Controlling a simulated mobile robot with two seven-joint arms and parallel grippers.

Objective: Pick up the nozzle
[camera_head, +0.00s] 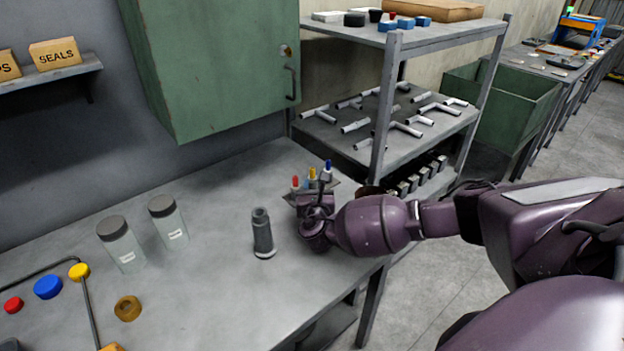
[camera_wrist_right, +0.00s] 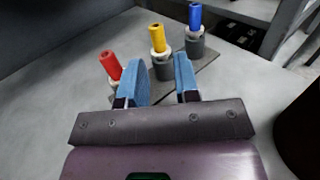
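Three nozzles stand in a row on a dark plate at the table's right end: a red-tipped nozzle (camera_head: 295,183), a yellow-tipped nozzle (camera_head: 312,176) and a blue-tipped nozzle (camera_head: 327,170). My right gripper (camera_head: 312,200) is close in front of them and partly hides them. In the right wrist view, my blue-padded fingers (camera_wrist_right: 160,66) are apart, with the yellow-tipped nozzle (camera_wrist_right: 158,42) in line with the gap between them. The red-tipped nozzle (camera_wrist_right: 111,66) is left of the fingers and the blue-tipped nozzle (camera_wrist_right: 195,22) right. Contact cannot be told. My left gripper is not seen.
A grey cylindrical part (camera_head: 262,234) stands left of my right gripper. Two lidded jars (camera_head: 122,248) (camera_head: 170,224) and an orange ring (camera_head: 127,308) are farther left. A green cabinet (camera_head: 215,65) hangs above. A shelf rack (camera_head: 410,150) holds pipe fittings behind the table's right end.

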